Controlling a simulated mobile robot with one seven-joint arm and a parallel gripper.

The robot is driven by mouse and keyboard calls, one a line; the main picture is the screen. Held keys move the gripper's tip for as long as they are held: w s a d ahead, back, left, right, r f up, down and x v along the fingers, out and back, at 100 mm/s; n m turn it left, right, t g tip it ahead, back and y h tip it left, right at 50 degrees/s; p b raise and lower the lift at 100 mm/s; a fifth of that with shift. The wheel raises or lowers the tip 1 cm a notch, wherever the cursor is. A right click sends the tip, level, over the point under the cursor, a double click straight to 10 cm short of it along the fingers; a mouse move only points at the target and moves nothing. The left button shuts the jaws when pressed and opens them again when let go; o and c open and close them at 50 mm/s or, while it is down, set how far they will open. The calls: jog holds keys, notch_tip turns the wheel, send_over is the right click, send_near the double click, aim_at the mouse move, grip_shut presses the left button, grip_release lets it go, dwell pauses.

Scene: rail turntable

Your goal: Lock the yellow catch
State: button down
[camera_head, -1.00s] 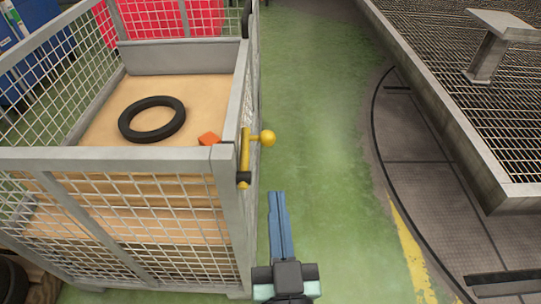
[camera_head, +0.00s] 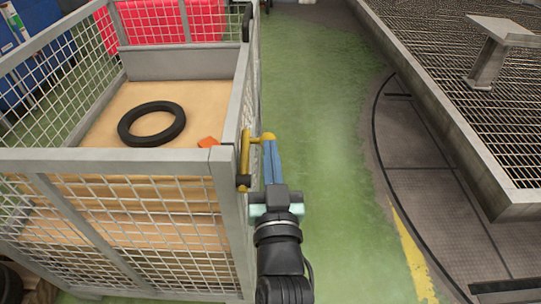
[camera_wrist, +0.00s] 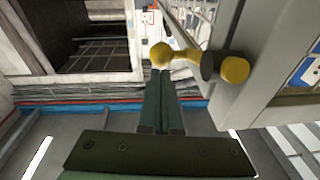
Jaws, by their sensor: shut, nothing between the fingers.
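The yellow catch (camera_head: 245,158) is on the corner post of the mesh cage, with a short arm ending in a yellow ball knob (camera_head: 268,136) that points to the right, away from the cage. In the wrist view the catch (camera_wrist: 234,70) shows end-on, with its ball knob (camera_wrist: 161,54) to the left. My gripper (camera_head: 270,150) is shut and empty. Its fingertips are at the ball knob, just below it in the head view. In the wrist view the fingertips (camera_wrist: 163,75) lie right under the knob. I cannot tell whether they touch it.
A grated platform (camera_head: 450,60) stands on the right. The green floor (camera_head: 315,110) between them is clear.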

jog(key=shift+r, duration=0.1)
dwell(0.3)
jog(key=shift+w+f+g+p, duration=0.35)
jog(key=shift+g+p, duration=0.7)
jog(key=shift+p, duration=2)
jog(key=shift+w+f+g+p, duration=0.35)
jog(key=shift+g+p, duration=0.7)
jog(key=shift+p, duration=2)
